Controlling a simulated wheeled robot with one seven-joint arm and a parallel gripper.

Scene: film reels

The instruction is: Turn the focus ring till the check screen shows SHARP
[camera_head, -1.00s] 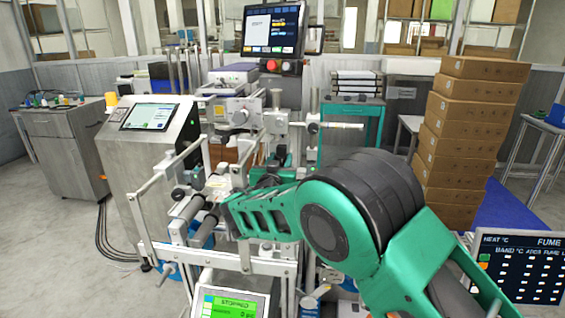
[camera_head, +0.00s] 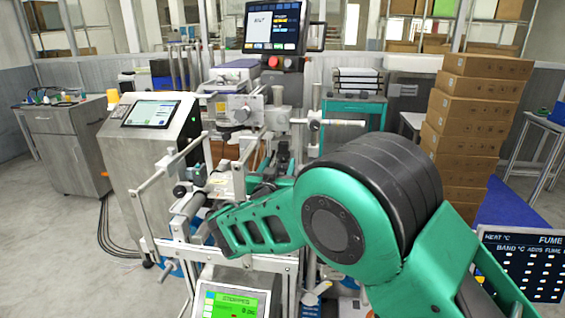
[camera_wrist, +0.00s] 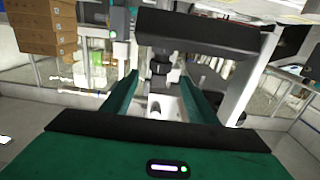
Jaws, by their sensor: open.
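The check screen seems to be the black monitor (camera_head: 272,28) above the machine in the head view; its white panel shows a short dark word that looks like SOFT, too small to be sure. My gripper (camera_head: 220,232) points left at the machine's front rollers, its tips hidden or too small to make out there. In the wrist view my gripper (camera_wrist: 162,88) has its two green fingers apart. A dark, stepped cylinder (camera_wrist: 159,70) shows beyond and between them, apparently untouched. I cannot tell whether it is the focus ring.
A grey console (camera_head: 150,115) with a tilted screen stands left of the machine. A green-lit display (camera_head: 232,303) sits low in front. White frame rails (camera_head: 185,245) surround the rollers. Stacked brown boxes (camera_head: 470,120) stand at right.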

